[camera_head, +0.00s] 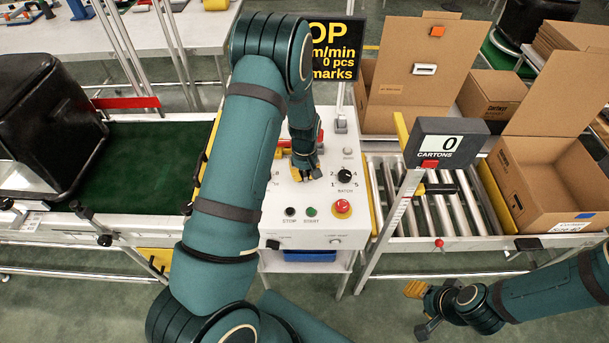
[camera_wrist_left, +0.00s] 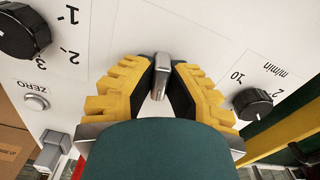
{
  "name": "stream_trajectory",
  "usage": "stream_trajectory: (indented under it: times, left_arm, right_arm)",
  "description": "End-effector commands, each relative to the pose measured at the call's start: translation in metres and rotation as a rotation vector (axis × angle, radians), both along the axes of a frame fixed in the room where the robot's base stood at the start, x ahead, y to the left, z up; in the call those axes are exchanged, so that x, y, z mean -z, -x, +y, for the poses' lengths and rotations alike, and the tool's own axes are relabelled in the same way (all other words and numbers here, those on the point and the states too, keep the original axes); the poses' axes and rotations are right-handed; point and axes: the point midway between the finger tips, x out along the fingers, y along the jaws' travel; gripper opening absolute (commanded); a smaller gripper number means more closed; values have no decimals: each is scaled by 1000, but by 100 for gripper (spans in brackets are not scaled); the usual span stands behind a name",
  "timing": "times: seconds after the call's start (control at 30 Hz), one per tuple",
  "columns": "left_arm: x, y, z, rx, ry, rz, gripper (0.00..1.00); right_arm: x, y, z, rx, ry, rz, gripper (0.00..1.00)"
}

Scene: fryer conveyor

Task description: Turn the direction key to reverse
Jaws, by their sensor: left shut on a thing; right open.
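The direction key is a small grey metal tab (camera_wrist_left: 160,75) on the white control panel (camera_head: 330,205). In the left wrist view it stands between the dark pads of my left gripper (camera_wrist_left: 161,82), which is shut on it. In the head view my left gripper (camera_head: 306,172) is down at the panel, and the gripper and arm hide the key. The key's position marks cannot be read. My right gripper (camera_head: 422,312) is open and empty, low at the right, away from the panel.
A batch knob (camera_head: 345,175), a red stop button (camera_head: 342,208), a green start button (camera_head: 311,212) and a black button (camera_head: 290,212) sit near my left gripper. A speed knob (camera_wrist_left: 253,104) is beside it. A carton counter (camera_head: 445,140) and roller conveyor stand to the right.

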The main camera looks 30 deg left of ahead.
Motion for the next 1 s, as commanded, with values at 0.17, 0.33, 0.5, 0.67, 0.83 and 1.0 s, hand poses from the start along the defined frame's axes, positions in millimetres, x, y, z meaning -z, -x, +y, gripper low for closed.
stream_trajectory:
  times: [0.17,0.33,0.5,0.67,0.83,1.0]
  left_arm:
    - [3,1,-1,169,2,4,0]
    - [3,1,-1,330,3,4,0]
    - [3,2,-1,492,3,4,0]
    - [3,2,-1,638,3,5,0]
    - [2,2,-1,777,2,4,0]
    - [2,2,0,887,3,4,0]
  right_arm:
    - [9,0,0,0,2,0,47]
    - [16,0,1,-1,2,0,47]
    - [21,2,1,-4,1,5,47]
    - [26,4,2,-7,0,9,47]
    - [30,5,2,-10,0,12,47]
    - [32,6,2,-12,-1,15,47]
